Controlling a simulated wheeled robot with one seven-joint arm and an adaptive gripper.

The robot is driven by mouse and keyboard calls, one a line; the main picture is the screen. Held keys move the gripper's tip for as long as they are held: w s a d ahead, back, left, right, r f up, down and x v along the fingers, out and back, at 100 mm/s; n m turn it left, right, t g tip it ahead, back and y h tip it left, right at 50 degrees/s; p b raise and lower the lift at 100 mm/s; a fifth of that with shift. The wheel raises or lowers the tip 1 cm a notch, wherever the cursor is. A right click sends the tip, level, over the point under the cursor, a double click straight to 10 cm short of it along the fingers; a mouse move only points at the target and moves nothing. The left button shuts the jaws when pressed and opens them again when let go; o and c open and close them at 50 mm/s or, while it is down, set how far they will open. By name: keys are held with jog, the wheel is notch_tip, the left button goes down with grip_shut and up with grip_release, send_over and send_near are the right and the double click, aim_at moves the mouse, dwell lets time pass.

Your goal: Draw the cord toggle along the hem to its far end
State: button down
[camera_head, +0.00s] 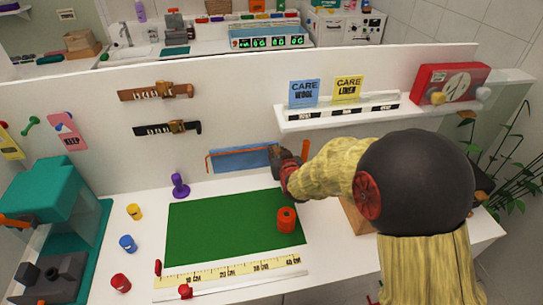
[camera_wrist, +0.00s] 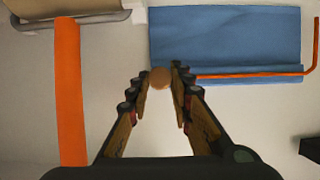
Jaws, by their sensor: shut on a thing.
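A blue cloth panel (camera_head: 236,160) hangs on the white back wall, and it fills the upper right of the wrist view (camera_wrist: 225,30). An orange cord (camera_wrist: 250,74) runs along its hem and bends at the end away from my gripper. My gripper (camera_head: 277,153) is at the panel's right end in the head view. In the wrist view its fingertips (camera_wrist: 160,84) are shut on a small round brown toggle (camera_wrist: 160,77), near the panel's left end there. The fingers partly hide the toggle. In the head view my gripper hides it.
An orange strip (camera_wrist: 69,90) stands beside my gripper, apart from the panel. Below lies a green mat (camera_head: 220,225) with an orange spool (camera_head: 286,219). A white shelf (camera_head: 340,118) juts out above right.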

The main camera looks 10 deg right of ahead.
jog(key=shift+d, duration=0.15)
jog(key=c, duration=1.6)
grip_release()
jog(key=shift+d, duration=0.15)
jog(key=v, duration=1.2)
